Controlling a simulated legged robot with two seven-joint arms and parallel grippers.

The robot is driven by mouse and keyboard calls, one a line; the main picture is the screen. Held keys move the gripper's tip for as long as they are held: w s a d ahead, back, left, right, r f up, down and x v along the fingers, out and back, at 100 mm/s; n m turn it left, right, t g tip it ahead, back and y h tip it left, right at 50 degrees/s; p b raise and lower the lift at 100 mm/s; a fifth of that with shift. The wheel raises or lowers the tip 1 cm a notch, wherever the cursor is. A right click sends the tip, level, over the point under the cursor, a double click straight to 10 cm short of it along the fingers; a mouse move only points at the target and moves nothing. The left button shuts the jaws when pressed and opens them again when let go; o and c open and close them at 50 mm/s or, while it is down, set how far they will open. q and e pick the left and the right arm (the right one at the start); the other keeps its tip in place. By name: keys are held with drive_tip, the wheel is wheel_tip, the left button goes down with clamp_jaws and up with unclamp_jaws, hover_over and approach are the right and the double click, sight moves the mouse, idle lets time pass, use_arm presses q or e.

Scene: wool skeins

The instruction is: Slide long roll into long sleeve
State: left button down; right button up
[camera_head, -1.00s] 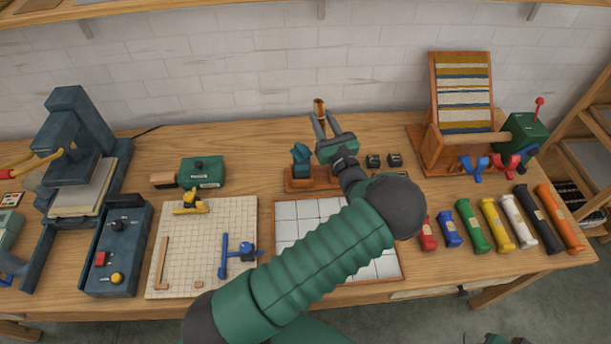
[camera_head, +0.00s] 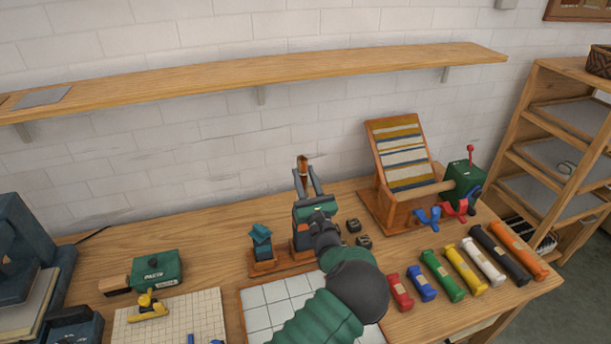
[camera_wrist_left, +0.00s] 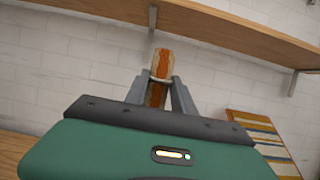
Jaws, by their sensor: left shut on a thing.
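My left gripper (camera_head: 305,186) is shut on an upright, narrow roll (camera_head: 303,168) with a brown-orange top. In the left wrist view the roll (camera_wrist_left: 162,62) shows orange and cream stripes, with a pale band at the fingertips (camera_wrist_left: 160,80). Its lower end is hidden behind my gripper body. Below and behind the gripper stands a low wooden base with a dark upright holder (camera_head: 299,236), partly covered by my gripper. To its left is a teal-topped holder (camera_head: 261,245) on a wooden base. I cannot tell which is the long sleeve. My right gripper is out of view.
Several coloured rolls, from red (camera_head: 401,293) to orange (camera_head: 519,249), lie at the right. A wooden stand with striped cloth (camera_head: 402,158) is behind them. Small dark blocks (camera_head: 354,226) sit right of my gripper. A shelf (camera_head: 260,78) hangs above; a white-tiled board (camera_head: 262,307) lies in front.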

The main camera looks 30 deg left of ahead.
use_arm(q)
drive_tip(key=f+b, duration=0.1)
drive_tip(key=f, duration=0.1)
drive_tip(key=a+f+b, duration=0.1)
drive_tip(key=f, duration=0.1)
drive_tip(key=shift+w+f, duration=0.1)
drive_tip(key=f+b, duration=0.2)
drive_tip(key=f, duration=0.1)
drive_tip(key=shift+d, duration=0.4)
drive_tip(key=f+b, duration=0.3)
drive_tip(key=f, duration=0.1)
drive_tip(key=shift+a, duration=0.25)
wheel_tip(320, 180, down, 3)
drive_tip(key=shift+d+r+b, duration=0.15)
drive_tip(key=shift+b, duration=0.75)
drive_tip(key=c, duration=1)
unclamp_jaws()
drive_tip(key=shift+o, duration=0.2)
